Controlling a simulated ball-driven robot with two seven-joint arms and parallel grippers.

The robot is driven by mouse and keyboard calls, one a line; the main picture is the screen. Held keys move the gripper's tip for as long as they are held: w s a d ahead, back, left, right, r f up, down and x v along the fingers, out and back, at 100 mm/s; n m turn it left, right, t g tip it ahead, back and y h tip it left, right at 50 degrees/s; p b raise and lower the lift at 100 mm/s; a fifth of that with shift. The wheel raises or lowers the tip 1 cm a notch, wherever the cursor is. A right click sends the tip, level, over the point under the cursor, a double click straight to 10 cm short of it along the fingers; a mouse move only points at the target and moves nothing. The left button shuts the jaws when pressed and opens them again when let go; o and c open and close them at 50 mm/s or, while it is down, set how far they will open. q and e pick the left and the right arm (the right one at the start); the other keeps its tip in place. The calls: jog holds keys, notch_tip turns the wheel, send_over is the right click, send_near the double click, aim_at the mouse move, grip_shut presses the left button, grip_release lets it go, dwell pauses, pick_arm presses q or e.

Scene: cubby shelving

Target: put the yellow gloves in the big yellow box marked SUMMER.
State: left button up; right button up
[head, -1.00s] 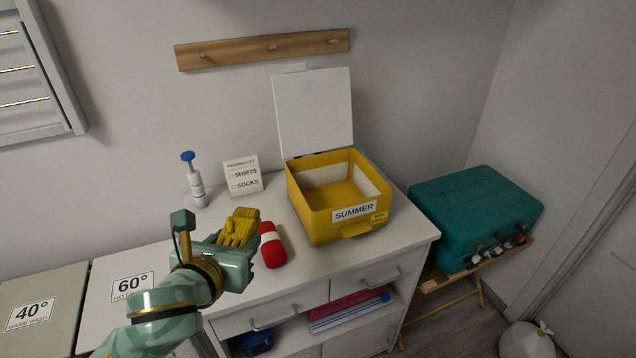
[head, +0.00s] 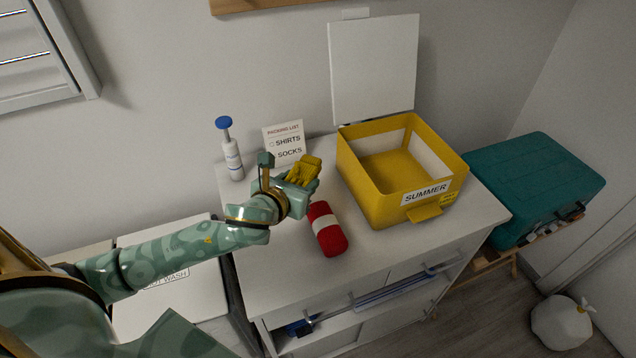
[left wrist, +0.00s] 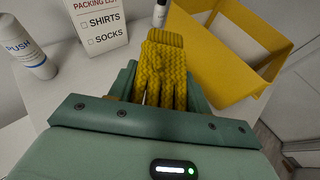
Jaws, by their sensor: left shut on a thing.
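The yellow knitted gloves (head: 304,170) are held in my left gripper (head: 297,184), which is shut on them above the white cabinet top. In the left wrist view the gloves (left wrist: 161,75) stick out between the fingers, cuff end outward. The big yellow box marked SUMMER (head: 385,205) stands on the cabinet to the right of the gripper, its white lid (head: 373,68) raised at the back. The part of its floor that shows looks bare. The box also shows at the upper right of the left wrist view (left wrist: 215,62). My right gripper is not in view.
A red rolled item with a white band (head: 328,230) lies between gripper and box. A packing list sign (head: 285,142) and a blue-topped pump bottle (head: 231,155) stand behind the gripper. A teal case (head: 535,185) sits on a stand at right.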

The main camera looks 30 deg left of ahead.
aim_at(293, 174)
pick_arm(q)
jog(key=w+a+f+b, duration=0.2)
jog(key=w+a+f, duration=0.1)
jog(key=w+a+f+b, duration=0.2)
jog(key=w+a+f, duration=0.1)
jog(key=f, duration=0.1)
jog(key=shift+w+a+f, duration=0.15)
jog(key=shift+w, duration=0.15)
jog(key=shift+w+a+f, duration=0.25)
jog(key=shift+w+f, duration=0.05)
jog(key=shift+f, duration=0.1)
notch_tip(293, 174, down, 4)
jog(key=shift+w+a+r+b, duration=0.15)
jog(key=shift+b, duration=1.1)
jog(key=shift+r, duration=0.15)
jog(key=o, duration=1)
